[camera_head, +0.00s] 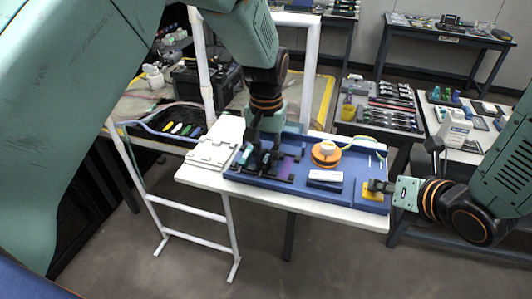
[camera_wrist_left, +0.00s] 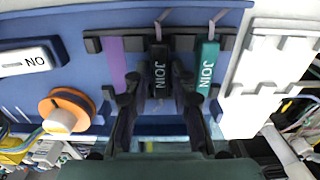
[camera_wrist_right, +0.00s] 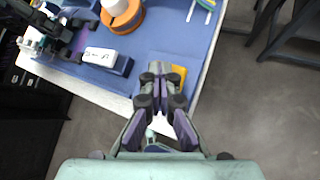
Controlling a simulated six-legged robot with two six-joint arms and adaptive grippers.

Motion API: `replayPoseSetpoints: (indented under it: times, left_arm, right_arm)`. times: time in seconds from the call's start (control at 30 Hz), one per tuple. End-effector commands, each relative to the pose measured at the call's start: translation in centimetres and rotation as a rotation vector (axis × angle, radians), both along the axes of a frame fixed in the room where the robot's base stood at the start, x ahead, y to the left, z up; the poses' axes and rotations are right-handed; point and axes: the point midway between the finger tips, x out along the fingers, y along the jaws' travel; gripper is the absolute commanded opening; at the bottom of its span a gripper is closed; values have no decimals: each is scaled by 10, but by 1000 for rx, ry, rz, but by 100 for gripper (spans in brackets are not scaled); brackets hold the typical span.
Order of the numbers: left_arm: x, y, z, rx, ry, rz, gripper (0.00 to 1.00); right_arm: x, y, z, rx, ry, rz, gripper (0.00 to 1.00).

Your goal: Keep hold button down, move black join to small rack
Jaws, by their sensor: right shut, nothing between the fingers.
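The black join (camera_wrist_left: 160,72), marked JOIN, sits in a dark holder (camera_wrist_left: 222,40) on the blue tray (camera_head: 300,185). My left gripper (camera_wrist_left: 158,88) is open, with one finger on each side of the black join and small gaps visible. It comes down from above in the head view (camera_head: 262,150), where it partly hides the join. My right gripper (camera_wrist_right: 161,72) is shut and empty, with its tips on or just over the yellow hold button (camera_head: 372,191); contact cannot be told. A white notched rack (camera_wrist_left: 262,75) stands beside the tray, also seen in the head view (camera_head: 214,148).
A teal join (camera_wrist_left: 207,70) sits in the same holder, close beside my left gripper. An orange-and-white spool (camera_head: 326,153) and a white labelled block (camera_head: 325,176) stand on the tray between my grippers. A black bin with coloured pieces (camera_head: 178,130) is at the left.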

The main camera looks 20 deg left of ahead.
Motion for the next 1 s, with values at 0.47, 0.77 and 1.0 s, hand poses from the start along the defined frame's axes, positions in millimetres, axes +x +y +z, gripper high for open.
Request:
replayPoseSetpoints:
  times: [0.47, 0.77, 1.0]
  left_arm:
    - [0, 0, 2, 0, -1, 0, 0]
    - [0, 0, 13, 0, -1, 0, 0]
    - [0, 0, 20, 0, -1, 0, 0]
  right_arm:
    - [-1, 0, -1, -2, 3, 0, 0]
    - [-1, 0, -1, -1, 2, 0, 0]
    - [-1, 0, -1, -2, 3, 0, 0]
